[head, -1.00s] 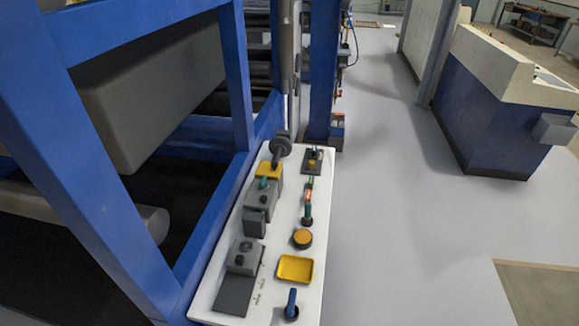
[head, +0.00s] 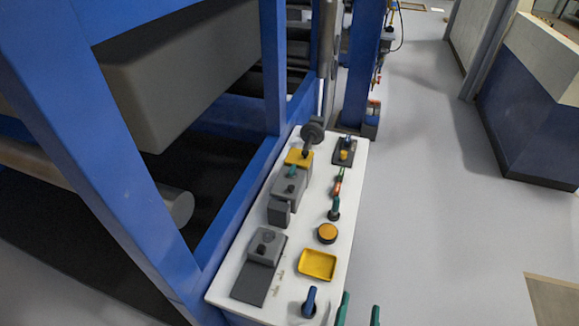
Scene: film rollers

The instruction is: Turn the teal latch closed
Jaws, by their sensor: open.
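Several teal or green parts show on the white panel (head: 235,268) in the head view. A small teal piece (head: 292,171) sits on top of a grey box, beside a dark knob. A teal handle (head: 335,205) stands on a dark base right of the box, just below an orange-red and green part (head: 338,184). I cannot tell for sure which is the latch, or how far it is turned. My gripper (head: 358,312) shows as two green fingertips at the bottom edge, spread apart and empty. It is nearer than the teal parts and clear of them.
The panel also carries a yellow tray (head: 317,264), an orange button (head: 327,233), a blue lever (head: 310,302), a grey block (head: 266,247) and a dark round knob on a stem (head: 313,130). Blue frame beams (head: 130,190) stand close on the left. The floor at right is open.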

